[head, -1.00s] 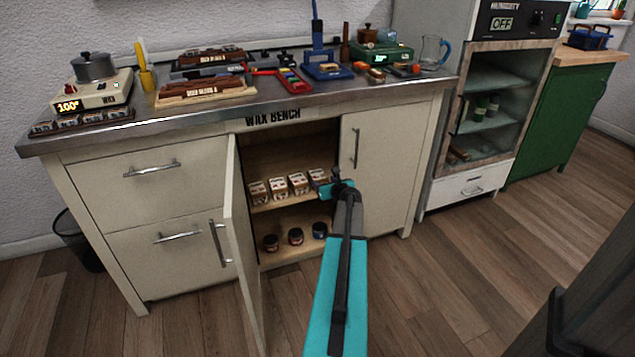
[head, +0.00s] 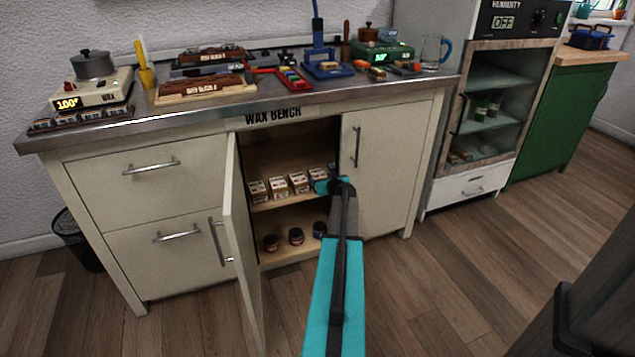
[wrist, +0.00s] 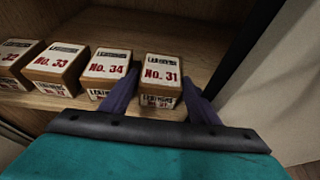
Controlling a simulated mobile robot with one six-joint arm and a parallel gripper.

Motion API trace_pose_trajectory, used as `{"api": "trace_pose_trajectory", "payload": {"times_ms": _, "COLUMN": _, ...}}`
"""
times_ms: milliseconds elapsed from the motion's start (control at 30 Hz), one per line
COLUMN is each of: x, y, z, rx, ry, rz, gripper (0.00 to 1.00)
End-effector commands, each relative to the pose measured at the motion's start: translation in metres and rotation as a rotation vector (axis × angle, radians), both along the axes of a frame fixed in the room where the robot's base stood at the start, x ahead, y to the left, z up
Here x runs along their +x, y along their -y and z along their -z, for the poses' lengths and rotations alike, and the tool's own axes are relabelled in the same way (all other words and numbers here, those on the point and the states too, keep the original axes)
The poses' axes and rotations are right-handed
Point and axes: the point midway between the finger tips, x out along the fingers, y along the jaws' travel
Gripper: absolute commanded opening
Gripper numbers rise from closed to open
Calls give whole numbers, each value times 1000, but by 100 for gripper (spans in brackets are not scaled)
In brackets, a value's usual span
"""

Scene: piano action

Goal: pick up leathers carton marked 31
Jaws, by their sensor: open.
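The leathers carton marked No. 31 (wrist: 161,69) is a small tan box with a white label and red print. It stands at the right end of a row on the upper cupboard shelf. My gripper (wrist: 160,93) is open, with one dark finger on each side of this carton; I cannot tell whether either finger touches it. In the head view my gripper (head: 328,183) reaches into the open cupboard at this end of the row, and the carton is partly hidden behind it.
Carton No. 34 (wrist: 109,68) stands close left of the left finger, with No. 33 (wrist: 57,64) and No. 32 (wrist: 14,60) beyond. The cupboard side wall is at right. The open door (head: 244,250) stands left of my arm. Jars (head: 296,236) sit on the lower shelf.

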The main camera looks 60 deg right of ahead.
Motion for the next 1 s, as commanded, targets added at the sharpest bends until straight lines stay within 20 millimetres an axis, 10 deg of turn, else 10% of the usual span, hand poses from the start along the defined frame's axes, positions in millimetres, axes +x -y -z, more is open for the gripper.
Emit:
{"api": "trace_pose_trajectory", "payload": {"times_ms": 733, "x": 6, "y": 6, "z": 3, "rx": 0, "ry": 0, "rz": 1, "gripper": 55}}
{"api": "trace_pose_trajectory", "payload": {"times_ms": 1000, "x": 6, "y": 6, "z": 3, "rx": 0, "ry": 0, "rz": 1, "gripper": 27}}
